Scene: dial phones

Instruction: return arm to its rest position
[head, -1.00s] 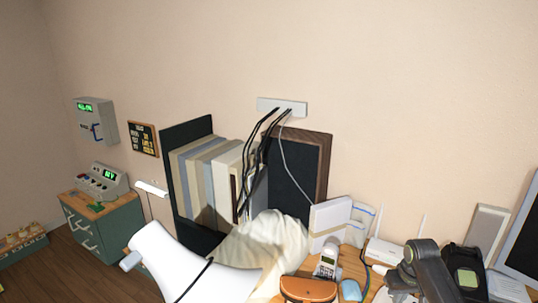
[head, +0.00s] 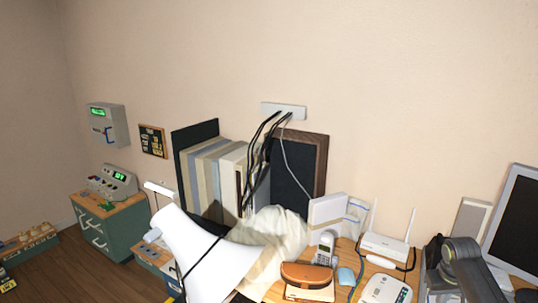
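Neither gripper shows in the head view. A large white, tapering shape (head: 205,255) with a dark line across it fills the lower left foreground; I cannot tell whether it is part of my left arm. A dark grey jointed shape (head: 468,268) rises from the lower right edge, possibly part of my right arm, but its end shows no clear fingers. A white cordless phone (head: 324,249) stands on the wooden desk. A flat white device with keys (head: 386,290) lies at the desk's front.
A brown case (head: 307,275), a light blue mouse-like object (head: 346,276) and a white router (head: 388,247) crowd the desk. A monitor (head: 519,222) stands at right. Tall binders (head: 206,175) stand behind the white shape. A green cabinet (head: 112,228) stands at left beside open floor.

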